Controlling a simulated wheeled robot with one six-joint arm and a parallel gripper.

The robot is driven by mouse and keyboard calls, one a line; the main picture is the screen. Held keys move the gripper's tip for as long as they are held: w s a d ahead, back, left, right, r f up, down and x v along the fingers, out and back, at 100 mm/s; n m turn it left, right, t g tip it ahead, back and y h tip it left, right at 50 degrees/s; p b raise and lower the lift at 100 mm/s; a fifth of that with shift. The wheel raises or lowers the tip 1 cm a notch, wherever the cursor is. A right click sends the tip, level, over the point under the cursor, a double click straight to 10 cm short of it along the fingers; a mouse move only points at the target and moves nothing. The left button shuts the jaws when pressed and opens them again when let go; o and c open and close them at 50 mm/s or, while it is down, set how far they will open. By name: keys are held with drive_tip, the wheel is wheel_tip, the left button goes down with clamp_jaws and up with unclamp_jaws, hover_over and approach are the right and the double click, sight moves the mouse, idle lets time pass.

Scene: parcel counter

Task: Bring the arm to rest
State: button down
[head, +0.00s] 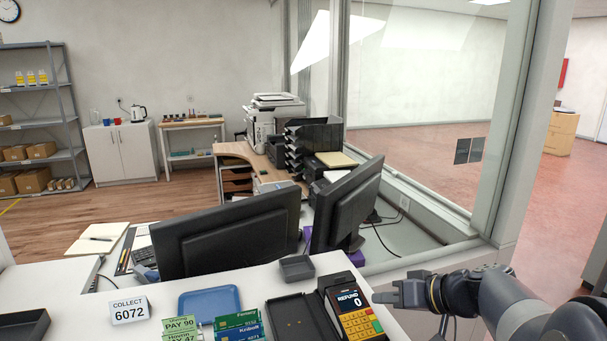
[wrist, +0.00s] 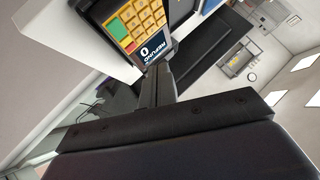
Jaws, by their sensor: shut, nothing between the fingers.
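My gripper (head: 385,297) is at the right end of the counter in the head view, just right of the card terminal. Its fingers are closed together with nothing between them, and it points left. My arm comes in from the lower right corner. In the wrist view the closed fingers (wrist: 158,85) show in the middle, close to the terminal. The card terminal (head: 352,309) has a yellow keypad, and its screen reads REFUND 0. The terminal also shows at the top of the wrist view (wrist: 137,22). I cannot tell whether the fingers touch it.
The white counter (head: 80,290) holds a black tray (head: 300,318), a blue tray (head: 209,302), a small grey tray (head: 297,268), cards (head: 238,326) and a COLLECT 6072 sign (head: 130,310). Two monitors (head: 228,238) stand behind. A glass partition (head: 430,110) rises behind my gripper.

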drive_tip(key=shift+f+b, duration=0.4)
drive_tip(key=shift+b, duration=0.85)
wheel_tip(320, 180, up, 2)
drive_tip(key=shift+s+r+p, duration=0.1)
drive_tip(key=shift+r+p, duration=0.05)
drive_tip(key=shift+p, duration=0.6)
drive_tip(key=shift+f+b, duration=0.65)
drive_tip(key=shift+f, duration=0.3)
drive_tip(key=shift+r+p, duration=0.35)
drive_tip(key=shift+p, duration=0.8)
drive_tip(key=shift+r+p, duration=0.25)
drive_tip(key=shift+p, duration=1)
